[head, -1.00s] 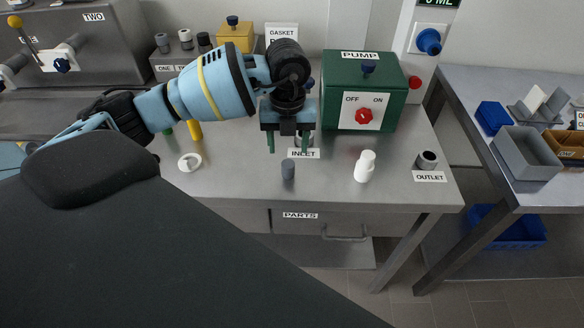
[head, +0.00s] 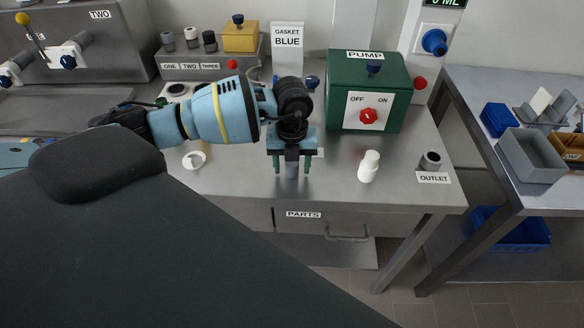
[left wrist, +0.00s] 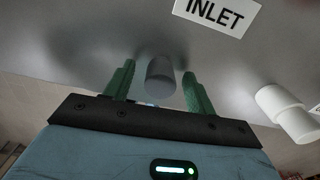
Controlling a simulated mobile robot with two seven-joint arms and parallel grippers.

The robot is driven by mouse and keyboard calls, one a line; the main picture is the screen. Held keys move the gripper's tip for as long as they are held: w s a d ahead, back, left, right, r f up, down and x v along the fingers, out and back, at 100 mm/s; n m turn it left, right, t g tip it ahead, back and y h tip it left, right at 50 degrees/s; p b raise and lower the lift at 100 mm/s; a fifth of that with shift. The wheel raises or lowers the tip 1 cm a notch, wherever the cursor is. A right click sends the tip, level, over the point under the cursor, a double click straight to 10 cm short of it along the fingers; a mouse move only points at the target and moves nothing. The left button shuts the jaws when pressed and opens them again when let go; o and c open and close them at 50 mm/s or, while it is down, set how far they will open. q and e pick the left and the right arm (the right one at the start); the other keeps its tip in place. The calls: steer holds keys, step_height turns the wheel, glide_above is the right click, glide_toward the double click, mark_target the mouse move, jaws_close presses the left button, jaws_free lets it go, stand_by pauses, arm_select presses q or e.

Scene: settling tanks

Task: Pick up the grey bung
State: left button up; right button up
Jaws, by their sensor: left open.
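The grey bung (head: 292,171), a small dark grey cylinder, stands on the steel bench in front of the pump. In the left wrist view the bung (left wrist: 160,77) shows between two green fingertips, with a gap on each side. My left gripper (head: 293,169) points down over it, open, its fingers to the left and right of the bung. The gripper (left wrist: 158,85) holds nothing. Its body hides the upper part of the bung in the head view. My right gripper is not in view.
A white ring (head: 194,160) lies to the left. The green pump box (head: 367,90) stands behind. The bench's front edge is close.

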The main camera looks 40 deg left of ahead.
mark_target(291, 165)
arm_select(q)
steer(key=c, duration=1.1)
steer(key=shift+r, duration=0.45)
steer(key=r, duration=0.2)
steer(key=shift+s+r, duration=0.3)
steer(key=shift+r, duration=0.1)
steer(key=s+d+r, duration=0.1)
steer(key=s+d, duration=0.1)
steer(key=s, duration=1.3)
steer(key=shift+s+d+r, duration=0.15)
steer(key=shift+d, duration=0.1)
